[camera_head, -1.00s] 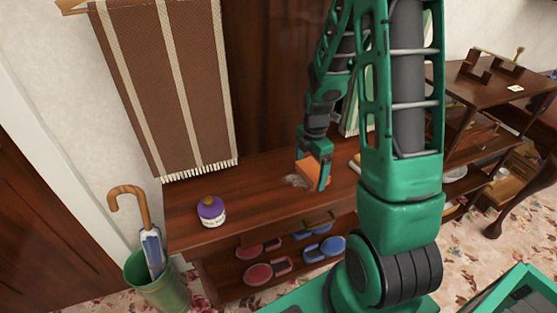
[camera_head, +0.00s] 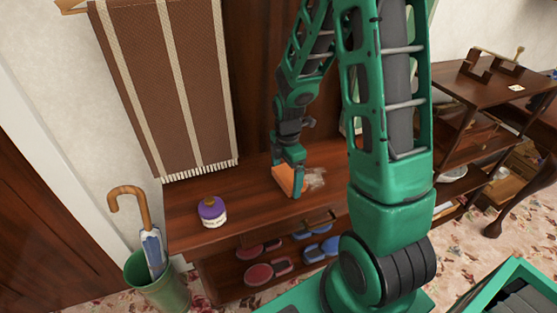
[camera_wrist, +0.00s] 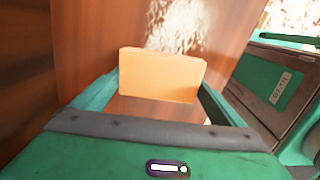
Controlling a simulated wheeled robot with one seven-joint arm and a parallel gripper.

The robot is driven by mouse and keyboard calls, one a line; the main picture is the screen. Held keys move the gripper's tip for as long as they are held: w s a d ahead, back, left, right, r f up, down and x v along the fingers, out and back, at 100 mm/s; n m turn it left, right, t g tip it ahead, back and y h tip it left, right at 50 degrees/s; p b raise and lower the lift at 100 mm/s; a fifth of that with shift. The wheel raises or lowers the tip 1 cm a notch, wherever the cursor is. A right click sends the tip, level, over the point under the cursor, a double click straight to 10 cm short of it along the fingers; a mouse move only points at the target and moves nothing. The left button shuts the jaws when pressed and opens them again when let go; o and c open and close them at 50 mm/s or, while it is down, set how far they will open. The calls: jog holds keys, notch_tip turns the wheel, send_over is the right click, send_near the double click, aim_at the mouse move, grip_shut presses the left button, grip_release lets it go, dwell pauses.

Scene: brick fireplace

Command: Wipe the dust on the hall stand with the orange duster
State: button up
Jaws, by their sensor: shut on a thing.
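The hall stand (camera_head: 240,205) is dark brown wood with a flat top. The orange duster (camera_head: 284,178) is a block on its top and also shows in the wrist view (camera_wrist: 160,76). My gripper (camera_head: 291,185) is shut on the duster, one finger on each side, at the stand's top. A pale grey-white dust patch (camera_head: 316,178) lies just right of the duster. In the wrist view the dust (camera_wrist: 180,25) lies beyond the duster's far edge. My arm may hide part of the top to the right.
A purple-lidded jar (camera_head: 212,211) stands on the top at left. A brown striped scarf (camera_head: 165,85) hangs above. An umbrella (camera_head: 152,250) stands in a green bin (camera_head: 160,285) at left. Red and blue footwear sits on the lower shelf. A wooden shelf unit (camera_head: 480,90) stands at right.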

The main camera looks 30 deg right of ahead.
jog(key=shift+w+a+f, duration=0.1)
jog(key=shift+a+f, duration=0.05)
jog(key=shift+a, duration=0.7)
jog(key=shift+w+a+r, duration=0.15)
jog(key=shift+a+r, duration=0.05)
jog(key=shift+r, duration=0.05)
notch_tip(320, 180, up, 4)
jog(key=shift+a+r, duration=0.1)
jog(key=shift+r, duration=2.45)
